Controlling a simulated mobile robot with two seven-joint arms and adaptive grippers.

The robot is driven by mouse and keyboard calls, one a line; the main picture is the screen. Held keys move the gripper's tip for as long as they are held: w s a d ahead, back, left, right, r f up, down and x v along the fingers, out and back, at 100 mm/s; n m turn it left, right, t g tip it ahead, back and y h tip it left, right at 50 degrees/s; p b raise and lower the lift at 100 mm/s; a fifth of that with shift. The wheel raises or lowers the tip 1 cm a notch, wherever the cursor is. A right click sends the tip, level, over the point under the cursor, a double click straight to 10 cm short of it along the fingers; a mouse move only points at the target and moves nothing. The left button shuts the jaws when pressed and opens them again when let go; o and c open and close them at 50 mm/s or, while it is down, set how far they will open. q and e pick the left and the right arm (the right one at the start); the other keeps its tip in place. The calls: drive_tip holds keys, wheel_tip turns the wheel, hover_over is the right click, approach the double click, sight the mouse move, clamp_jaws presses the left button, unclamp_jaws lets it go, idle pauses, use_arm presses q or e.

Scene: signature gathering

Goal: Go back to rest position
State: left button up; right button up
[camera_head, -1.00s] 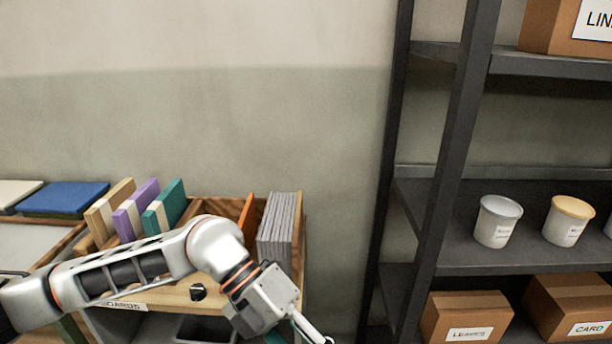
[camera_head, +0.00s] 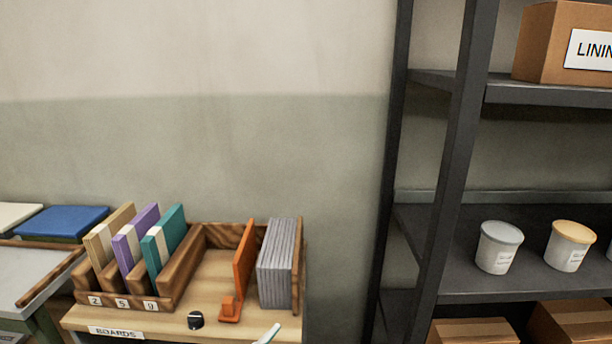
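Neither gripper shows in the head view now, and no part of my arms is clearly in sight. The wooden rack (camera_head: 195,262) on the boards bench holds a tan board (camera_head: 106,240), a purple board (camera_head: 135,232) and a teal board (camera_head: 164,240) upright in slots labelled 2, 5 and 9. A pale, thin-tipped item (camera_head: 268,334) shows at the bottom edge, mostly cut off; I cannot tell what holds it.
An orange upright piece (camera_head: 243,265) and a stack of grey boards (camera_head: 276,263) stand at the rack's right. A black knob (camera_head: 196,320) sits on the bench front. A dark shelf (camera_head: 460,130) with tubs and boxes stands at right. A blue board (camera_head: 63,222) lies at left.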

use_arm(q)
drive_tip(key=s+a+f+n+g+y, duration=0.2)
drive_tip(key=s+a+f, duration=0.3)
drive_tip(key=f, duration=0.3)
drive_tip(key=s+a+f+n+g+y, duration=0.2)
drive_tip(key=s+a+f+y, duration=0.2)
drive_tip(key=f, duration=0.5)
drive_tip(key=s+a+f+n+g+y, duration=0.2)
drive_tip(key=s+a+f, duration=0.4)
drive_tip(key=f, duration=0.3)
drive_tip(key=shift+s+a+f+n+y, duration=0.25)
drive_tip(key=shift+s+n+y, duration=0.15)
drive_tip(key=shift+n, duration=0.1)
